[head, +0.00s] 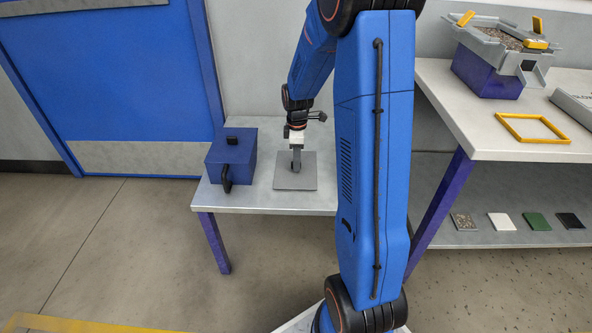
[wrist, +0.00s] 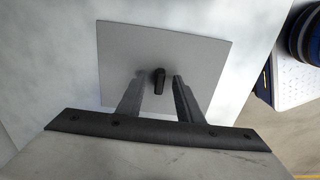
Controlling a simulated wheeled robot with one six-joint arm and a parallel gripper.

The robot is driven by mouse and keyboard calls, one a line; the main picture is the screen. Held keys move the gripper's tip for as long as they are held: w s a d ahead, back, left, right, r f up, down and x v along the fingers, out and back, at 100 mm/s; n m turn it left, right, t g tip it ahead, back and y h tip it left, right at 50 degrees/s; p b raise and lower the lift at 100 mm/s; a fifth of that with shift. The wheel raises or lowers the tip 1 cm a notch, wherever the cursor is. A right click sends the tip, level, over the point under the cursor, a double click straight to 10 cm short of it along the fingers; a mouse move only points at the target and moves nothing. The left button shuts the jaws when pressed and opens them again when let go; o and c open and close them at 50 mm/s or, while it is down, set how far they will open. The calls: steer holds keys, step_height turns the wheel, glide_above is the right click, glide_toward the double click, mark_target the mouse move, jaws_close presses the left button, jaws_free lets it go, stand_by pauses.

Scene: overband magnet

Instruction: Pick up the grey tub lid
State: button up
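The grey tub lid (head: 309,179) is a flat square plate lying on the low white table. In the wrist view the lid (wrist: 203,57) has a small dark upright knob (wrist: 158,80) near its middle. My gripper (head: 296,168) is above the lid, pointing down. In the wrist view my gripper (wrist: 157,80) is open, with one finger on each side of the knob and a gap on both sides. I cannot tell how far the fingertips reach down along the knob.
A dark blue box (head: 230,160) with a black handle stands on the low table (head: 258,203), left of the lid. A taller bench (head: 470,125) at right carries a grey tray (head: 480,32) and a yellow frame (head: 533,128). Several sample tiles (head: 501,222) lie on its lower shelf.

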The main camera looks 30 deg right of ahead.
jaws_close()
steer(key=shift+r, duration=0.1)
